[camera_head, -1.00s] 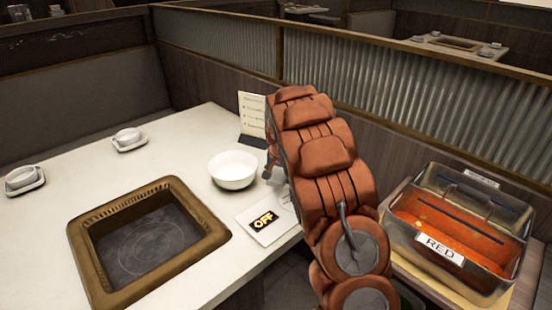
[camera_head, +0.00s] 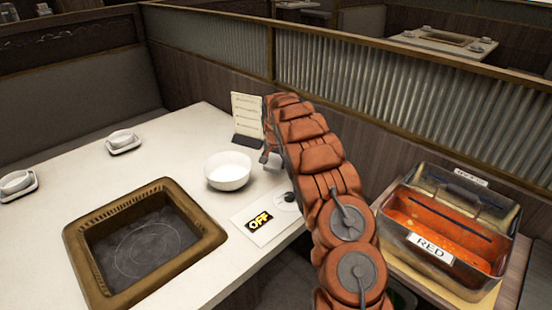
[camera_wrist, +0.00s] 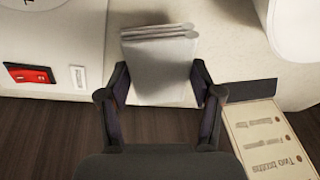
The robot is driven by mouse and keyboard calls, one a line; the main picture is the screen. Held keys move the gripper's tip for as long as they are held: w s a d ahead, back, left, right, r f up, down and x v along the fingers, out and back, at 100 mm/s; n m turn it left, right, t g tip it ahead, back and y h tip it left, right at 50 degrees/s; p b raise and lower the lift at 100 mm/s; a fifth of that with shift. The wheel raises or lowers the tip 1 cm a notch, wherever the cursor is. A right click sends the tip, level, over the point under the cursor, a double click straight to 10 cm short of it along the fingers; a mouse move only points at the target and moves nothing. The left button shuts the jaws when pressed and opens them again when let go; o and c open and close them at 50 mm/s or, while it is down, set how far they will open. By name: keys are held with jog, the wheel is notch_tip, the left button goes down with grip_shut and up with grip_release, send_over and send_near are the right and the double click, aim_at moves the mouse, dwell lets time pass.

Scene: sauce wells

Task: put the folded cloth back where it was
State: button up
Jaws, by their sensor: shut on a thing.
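The folded cloth (camera_wrist: 155,68) is a pale grey-white stack of layers in the wrist view. It lies between the two fingers of my gripper (camera_wrist: 158,84), which is shut on it. The cloth shows against the pale table top (camera_wrist: 85,18), near its edge; I cannot tell whether it touches the table. In the head view my arm hides the cloth and most of the gripper; only a small grey part of the gripper (camera_head: 267,158) shows beside the menu card.
A white bowl (camera_head: 228,170) stands left of my gripper. A menu card (camera_head: 246,116) stands at the table's back edge. An "OFF" card (camera_head: 259,222) and a sunken grill (camera_head: 145,245) are nearer. A lidded "RED" sauce bin (camera_head: 431,247) stands right of my arm.

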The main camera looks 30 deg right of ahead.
aim_at(276, 159)
jog(key=shift+w+d+f+p, duration=0.1)
jog(key=shift+w+d+p, duration=0.1)
jog(key=shift+w+d, duration=0.3)
jog(key=shift+w+d+f+p, duration=0.15)
jog(key=shift+w+d, duration=0.1)
jog(key=shift+w, duration=0.4)
jog(key=shift+w+d+r+p, duration=0.1)
jog(key=shift+w+d+p, duration=0.1)
jog(key=shift+w+d, duration=0.3)
jog(key=shift+w+p, duration=0.4)
jog(key=shift+w, duration=0.15)
jog(key=shift+w+d+p, duration=0.2)
jog(key=shift+w+p, duration=0.1)
jog(key=shift+w, duration=0.05)
jog(key=shift+w+d+f+p, duration=0.1)
jog(key=shift+w+d+p, duration=0.15)
jog(key=shift+d+p, duration=0.15)
jog(key=shift+f, duration=0.1)
jog(key=shift+d+f+p, duration=0.1)
jog(key=shift+f+p, duration=0.2)
jog(key=shift+f, duration=0.05)
jog(key=shift+f+p, duration=0.5)
jog(key=shift+f, duration=0.9)
jog(key=shift+f, duration=0.1)
